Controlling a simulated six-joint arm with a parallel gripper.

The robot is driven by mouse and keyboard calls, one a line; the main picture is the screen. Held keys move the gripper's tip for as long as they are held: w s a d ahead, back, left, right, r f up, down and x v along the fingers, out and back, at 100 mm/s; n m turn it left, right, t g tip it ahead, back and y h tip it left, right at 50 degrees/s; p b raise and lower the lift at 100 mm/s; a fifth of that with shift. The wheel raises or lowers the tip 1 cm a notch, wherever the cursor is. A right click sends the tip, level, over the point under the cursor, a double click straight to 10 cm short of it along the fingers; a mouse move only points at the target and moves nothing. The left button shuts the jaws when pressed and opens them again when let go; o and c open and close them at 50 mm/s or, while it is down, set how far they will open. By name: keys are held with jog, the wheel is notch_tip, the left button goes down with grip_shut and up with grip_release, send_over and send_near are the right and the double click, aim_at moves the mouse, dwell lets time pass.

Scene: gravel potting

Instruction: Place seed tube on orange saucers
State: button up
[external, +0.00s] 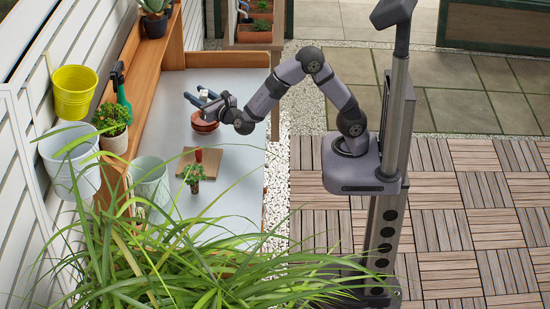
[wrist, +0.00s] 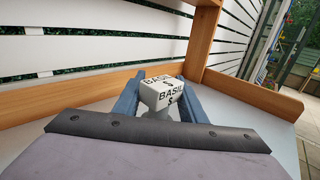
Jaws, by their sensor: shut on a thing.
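The seed tube has a white cap marked BASIL (wrist: 160,93), which shows between my blue fingers in the wrist view. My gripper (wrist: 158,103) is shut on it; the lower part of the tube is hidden. In the external view my gripper (external: 203,98) is at the far part of the grey bench, at the stack of orange-brown saucers (external: 204,124). It appears just above the stack, and I cannot tell whether the tube touches it. The saucers are not visible in the wrist view.
A brown board (external: 213,158) lies nearer on the bench, with a red object (external: 198,156) and a small plant (external: 193,175) by it. A pale bucket (external: 150,182) stands at the left. Long grass leaves (external: 170,265) cover the near end. The bench's right side is clear.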

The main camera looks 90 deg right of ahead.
jog(key=shift+f, duration=1.1)
jog(key=shift+f, duration=0.15)
jog(key=o, duration=1)
jog(key=shift+o, duration=0.2)
jog(key=shift+r, duration=0.25)
jog(key=b+v, duration=0.1)
jog(key=v, duration=1.1)
